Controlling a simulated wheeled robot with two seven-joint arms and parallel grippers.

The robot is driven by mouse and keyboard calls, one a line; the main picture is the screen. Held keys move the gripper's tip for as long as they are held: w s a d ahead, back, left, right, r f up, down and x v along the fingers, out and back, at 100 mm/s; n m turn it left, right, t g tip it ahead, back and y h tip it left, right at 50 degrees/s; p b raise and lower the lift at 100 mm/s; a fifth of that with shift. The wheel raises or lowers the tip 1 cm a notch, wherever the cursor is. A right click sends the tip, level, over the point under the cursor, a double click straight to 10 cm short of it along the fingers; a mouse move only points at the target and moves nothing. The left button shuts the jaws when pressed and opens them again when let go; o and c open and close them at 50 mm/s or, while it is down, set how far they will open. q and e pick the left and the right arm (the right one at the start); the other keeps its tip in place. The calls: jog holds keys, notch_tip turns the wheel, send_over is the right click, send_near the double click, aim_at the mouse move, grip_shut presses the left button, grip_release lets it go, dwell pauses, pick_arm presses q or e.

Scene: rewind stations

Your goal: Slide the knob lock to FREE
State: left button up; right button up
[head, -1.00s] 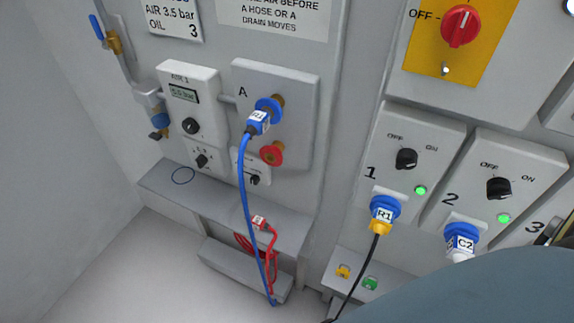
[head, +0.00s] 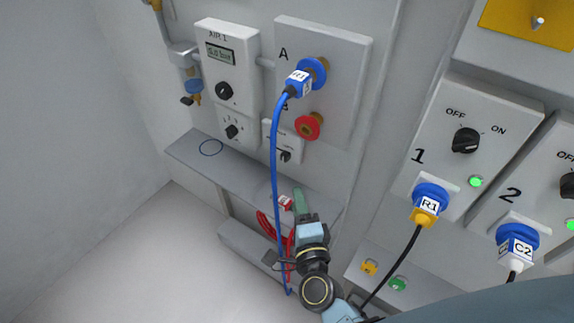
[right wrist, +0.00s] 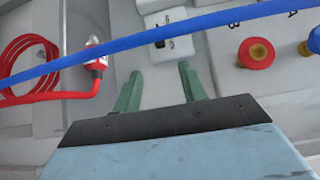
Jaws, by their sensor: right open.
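In the right wrist view the plate (right wrist: 160,8) shows ahead, with a dark slider (right wrist: 160,43) near the hose. My right gripper (head: 301,196) is below the plate, open and empty; its green fingers (right wrist: 160,76) point toward it, apart from it. My left gripper is not in view.
The blue hose (head: 274,190) hangs from the port on panel A (head: 345,60) past my right gripper. The AIR 1 box (head: 235,80) and a smaller knob plate are to the left.

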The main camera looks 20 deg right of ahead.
aim_at(286, 161)
jog(key=w, duration=0.4)
jog(key=w+d, duration=0.1)
jog(key=w, duration=0.7)
jog(key=shift+w+d+b, duration=0.2)
jog(key=shift+d+b, duration=0.05)
jog(key=shift+b, duration=0.15)
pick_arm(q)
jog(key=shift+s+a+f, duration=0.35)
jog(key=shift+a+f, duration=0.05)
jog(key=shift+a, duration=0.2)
pick_arm(e)
jog(key=shift+w, duration=0.15)
